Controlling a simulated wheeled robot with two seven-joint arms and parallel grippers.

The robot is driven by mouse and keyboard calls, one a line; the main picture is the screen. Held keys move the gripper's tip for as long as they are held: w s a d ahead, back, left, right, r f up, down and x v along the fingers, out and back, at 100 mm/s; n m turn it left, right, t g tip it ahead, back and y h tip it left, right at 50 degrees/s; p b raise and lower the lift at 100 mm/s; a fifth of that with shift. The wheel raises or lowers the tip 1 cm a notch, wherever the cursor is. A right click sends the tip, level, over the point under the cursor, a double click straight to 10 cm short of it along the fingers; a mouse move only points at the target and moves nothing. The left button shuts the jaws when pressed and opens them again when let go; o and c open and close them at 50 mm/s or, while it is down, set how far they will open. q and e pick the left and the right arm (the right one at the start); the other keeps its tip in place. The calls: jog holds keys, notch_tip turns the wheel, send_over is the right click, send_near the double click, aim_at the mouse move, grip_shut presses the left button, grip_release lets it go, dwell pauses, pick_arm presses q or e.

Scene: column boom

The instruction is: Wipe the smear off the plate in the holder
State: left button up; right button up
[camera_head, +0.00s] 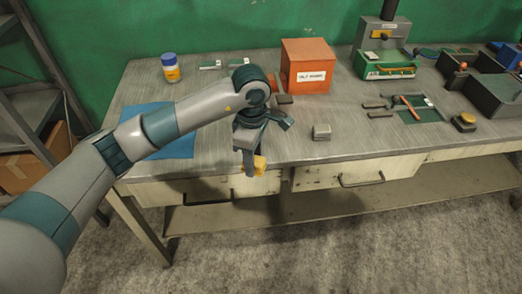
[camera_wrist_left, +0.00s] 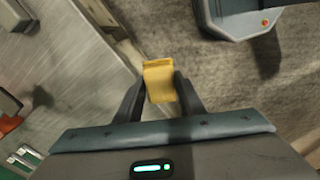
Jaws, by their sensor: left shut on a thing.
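My left gripper (camera_head: 254,166) is shut on a yellow block or pad (camera_head: 260,165), held at the front edge of the workbench, over the drawer fronts. In the left wrist view the same yellow pad (camera_wrist_left: 159,80) sits between the two dark fingertips of the gripper (camera_wrist_left: 160,90). I cannot pick out a plate, its holder or a smear with certainty in either view. My left forearm hides part of the bench. My right gripper is not in view.
The workbench (camera_head: 330,155) carries a blue mat (camera_head: 165,150), a yellow jar with a blue lid (camera_head: 171,68), an orange box (camera_head: 307,66), a small grey block (camera_head: 321,132) and a green-based stand (camera_head: 386,65). Dark bins (camera_head: 487,100) stand at right. The bench's front middle is mostly clear.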

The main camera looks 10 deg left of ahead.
pick_arm(q)
jog(key=s+a+f+m, duration=0.4)
jog(key=s+a+m, duration=0.1)
jog(key=s+m, duration=0.3)
jog(key=s+a+f+m, duration=0.5)
jog(key=s+m, duration=0.2)
jog(key=s, duration=0.1)
jog(key=shift+s+a+m, duration=0.15)
jog(key=shift+a+m, duration=0.1)
jog(key=shift+m, duration=0.15)
jog(key=shift+f, duration=0.1)
jog(key=shift+d, duration=0.15)
